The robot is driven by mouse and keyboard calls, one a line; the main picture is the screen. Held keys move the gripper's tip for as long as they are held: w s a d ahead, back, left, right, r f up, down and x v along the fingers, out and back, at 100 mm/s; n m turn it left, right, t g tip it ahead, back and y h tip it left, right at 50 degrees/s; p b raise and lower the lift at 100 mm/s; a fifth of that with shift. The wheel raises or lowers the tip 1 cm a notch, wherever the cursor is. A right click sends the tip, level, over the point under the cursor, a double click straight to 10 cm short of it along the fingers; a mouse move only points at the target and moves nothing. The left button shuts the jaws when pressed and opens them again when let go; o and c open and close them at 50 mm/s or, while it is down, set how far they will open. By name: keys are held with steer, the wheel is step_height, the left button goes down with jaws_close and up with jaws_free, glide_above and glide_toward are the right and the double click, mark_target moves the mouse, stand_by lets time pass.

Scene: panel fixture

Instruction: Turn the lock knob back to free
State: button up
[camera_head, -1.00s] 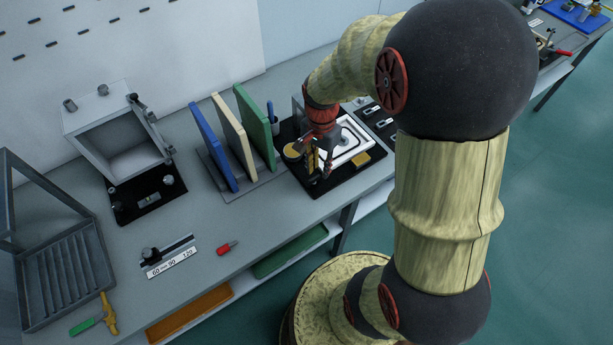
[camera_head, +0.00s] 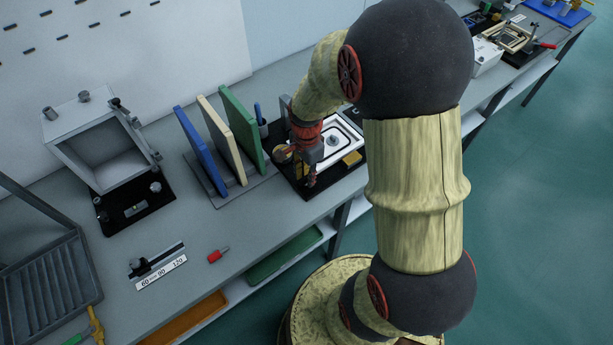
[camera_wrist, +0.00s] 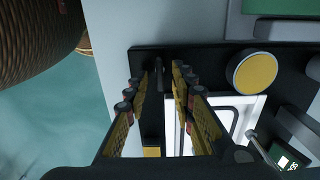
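The panel fixture is a black base plate (camera_wrist: 215,56) with a white panel (camera_head: 340,140) on it. In the wrist view, a small dark upright piece (camera_wrist: 161,72), which looks like the lock knob, stands near one end of the plate. My gripper (camera_wrist: 158,80) is open, with one finger on each side of this piece. A gap shows on the left side; I cannot tell whether the right finger touches it. In the head view my gripper (camera_head: 312,182) is low over the plate's front left part, and it hides the knob there. Which way the knob is turned is unclear.
Blue, cream and green upright boards (camera_head: 242,130) stand just left. A grey open box (camera_head: 98,150) is farther left. The bench front edge is close by.

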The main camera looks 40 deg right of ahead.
steer(key=shift+c, duration=1.1)
steer(key=c, duration=0.4)
jaws_close()
